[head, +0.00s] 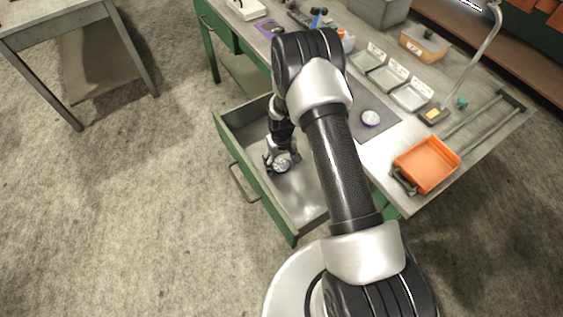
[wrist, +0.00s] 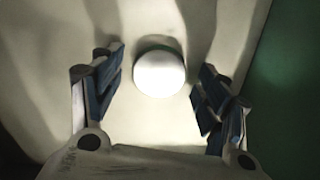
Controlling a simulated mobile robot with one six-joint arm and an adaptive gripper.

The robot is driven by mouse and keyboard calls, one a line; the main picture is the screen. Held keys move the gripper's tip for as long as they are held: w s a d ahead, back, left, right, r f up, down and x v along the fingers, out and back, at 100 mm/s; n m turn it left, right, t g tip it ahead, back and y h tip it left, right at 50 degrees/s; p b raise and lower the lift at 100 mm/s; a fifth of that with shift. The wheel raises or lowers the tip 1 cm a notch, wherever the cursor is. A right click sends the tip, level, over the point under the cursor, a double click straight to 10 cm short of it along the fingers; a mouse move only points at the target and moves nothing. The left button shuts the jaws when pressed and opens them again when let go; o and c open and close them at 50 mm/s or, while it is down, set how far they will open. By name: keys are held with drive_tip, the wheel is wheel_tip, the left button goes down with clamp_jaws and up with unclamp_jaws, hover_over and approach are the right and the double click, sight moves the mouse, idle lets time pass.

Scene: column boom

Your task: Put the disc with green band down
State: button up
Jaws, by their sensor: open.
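A round white disc (wrist: 159,74) lies on the pale floor of the open green drawer (head: 268,204). A trace of green shows at its upper edge in the wrist view; most of its band is hidden. My gripper (wrist: 160,78) is open, with one dark-padded finger on each side of the disc and a visible gap on both sides. In the head view my gripper (head: 281,160) reaches down inside the drawer, and the disc shows only as a small pale shape at the fingers.
The drawer walls surround my gripper, with free floor towards the drawer's near end. On the workbench are a white disc with a purple band (head: 370,118) on a grey mat, small trays (head: 410,96), and an orange bin (head: 427,164). Another table (head: 60,25) stands far left.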

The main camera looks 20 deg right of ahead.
wheel_tip(320, 180, up, 12)
drive_tip(key=p, duration=0.3)
wheel_tip(320, 180, up, 14)
drive_tip(key=t, duration=0.1)
hover_over(282, 165)
drive_tip(key=s, duration=0.1)
drive_tip(key=s+r+t, duration=0.1)
drive_tip(key=s+r, duration=0.6)
drive_tip(key=r, duration=0.5)
drive_tip(key=s+r+t, duration=0.1)
drive_tip(key=s+r, duration=0.2)
drive_tip(key=s, duration=0.3)
drive_tip(key=s+r+m, duration=0.1)
drive_tip(key=s+r, duration=0.2)
drive_tip(key=s, duration=0.4)
drive_tip(key=s+r+t, duration=0.1)
drive_tip(key=s+r, duration=0.2)
drive_tip(key=s, duration=0.4)
drive_tip(key=shift+r+t, duration=0.25)
drive_tip(key=shift+t, duration=0.05)
drive_tip(key=shift+a, duration=0.1)
drive_tip(key=shift+w, duration=0.1)
drive_tip(key=shift+c, duration=0.4)
